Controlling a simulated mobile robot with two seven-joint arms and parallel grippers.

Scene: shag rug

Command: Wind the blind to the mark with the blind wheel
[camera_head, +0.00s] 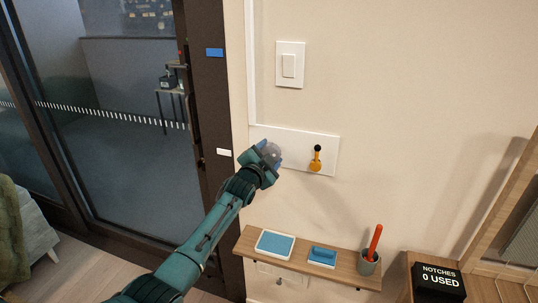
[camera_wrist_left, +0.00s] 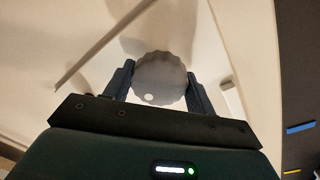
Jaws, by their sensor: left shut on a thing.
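My left gripper (camera_head: 269,157) is at the white wall plate (camera_head: 296,142), shut on the grey scalloped blind wheel (camera_head: 272,152) at the plate's left end. In the left wrist view, the fingers of my left gripper (camera_wrist_left: 159,88) stand on either side of the wheel (camera_wrist_left: 160,76), which has a white dot near its lower edge. A blue strip (camera_head: 215,52) and a smaller white strip (camera_head: 224,152) are on the dark door frame; I cannot tell which is the mark. I cannot clearly make out the blind. My right gripper is out of view.
An orange lever (camera_head: 316,160) with a black knob is at the plate's right. A light switch (camera_head: 290,65) is above. Below, a wooden shelf (camera_head: 340,275) holds two blue-topped items and a grey cup (camera_head: 368,262) with a red stick. A black box (camera_head: 437,284) reads "NOTCHES 0 USED".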

